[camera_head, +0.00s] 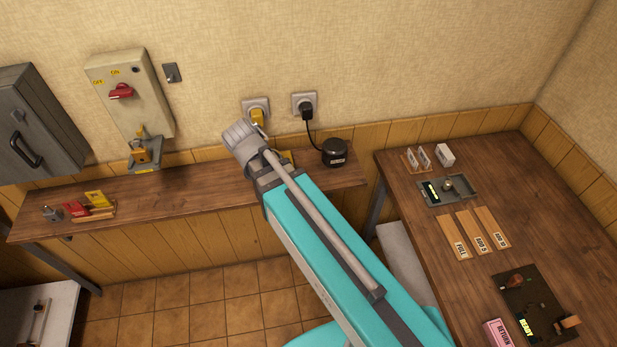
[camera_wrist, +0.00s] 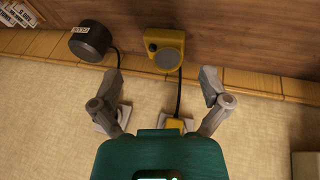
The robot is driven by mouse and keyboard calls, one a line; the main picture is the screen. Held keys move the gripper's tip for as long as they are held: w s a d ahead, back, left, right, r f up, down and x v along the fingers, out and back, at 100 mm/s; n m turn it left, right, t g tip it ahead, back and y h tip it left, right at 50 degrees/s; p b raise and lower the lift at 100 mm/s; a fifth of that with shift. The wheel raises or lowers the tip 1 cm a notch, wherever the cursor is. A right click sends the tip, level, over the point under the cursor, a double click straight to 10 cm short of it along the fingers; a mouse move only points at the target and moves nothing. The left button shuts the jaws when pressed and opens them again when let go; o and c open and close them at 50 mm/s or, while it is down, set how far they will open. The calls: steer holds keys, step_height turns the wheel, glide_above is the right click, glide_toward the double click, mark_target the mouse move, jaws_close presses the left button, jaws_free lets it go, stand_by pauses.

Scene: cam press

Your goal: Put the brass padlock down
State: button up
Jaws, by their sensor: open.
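A brass-coloured block that looks like the padlock (camera_head: 142,156) sits at a small grey bracket below the switch box (camera_head: 128,92) on the wall, in the head view. Its shackle is too small to make out. My gripper (camera_wrist: 160,85) is open, with nothing between its two spread fingers in the wrist view. It is to the right of the padlock, above the shelf near the wall sockets. In the head view my arm hides the fingertips. The padlock does not show in the wrist view.
Under my gripper stand a yellow box with a round grey disc (camera_wrist: 165,48) and a black round device (camera_wrist: 90,41), both corded. The narrow wooden shelf (camera_head: 180,200) is clear between them and the red and yellow blocks (camera_head: 90,204). A table (camera_head: 420,210) stands right.

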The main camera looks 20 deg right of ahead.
steer(key=s+d+f+n+g+y, duration=0.1)
steer(key=s+d+g+y, duration=0.2)
steer(key=s+d, duration=0.3)
steer(key=shift+s+d+f, duration=0.3)
steer(key=shift+s+d, duration=0.05)
steer(key=shift+d, duration=1.75)
step_height(320, 180, down, 4)
steer(key=b, duration=0.3)
steer(key=shift+r+b, duration=0.2)
steer(key=shift+b, duration=0.1)
